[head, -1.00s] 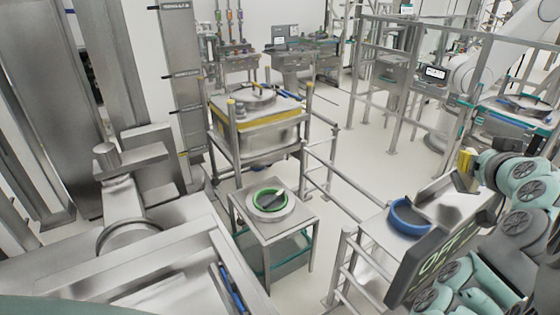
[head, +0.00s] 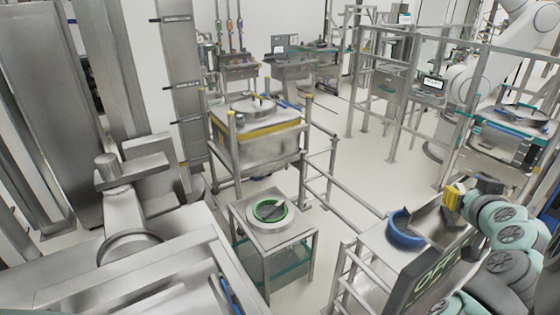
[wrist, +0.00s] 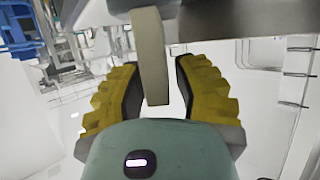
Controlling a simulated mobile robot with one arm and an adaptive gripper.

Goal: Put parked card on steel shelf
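My gripper (head: 451,197) has yellow fingers and is at the right of the head view, above the right-hand steel bench. In the wrist view my gripper (wrist: 155,95) has its two ribbed fingers apart. A thin beige strip (wrist: 151,60) reaches down between them, with a gap visible on the right side. I cannot tell if it is the card's edge. I cannot tell which surface is the steel shelf.
A blue ring-shaped dish (head: 404,232) sits on the right bench. A small steel table (head: 285,240) with a green-rimmed dish (head: 269,210) stands mid-view. A steel bin on a frame (head: 262,140) is behind it. Rails border the clear pale floor (head: 355,180).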

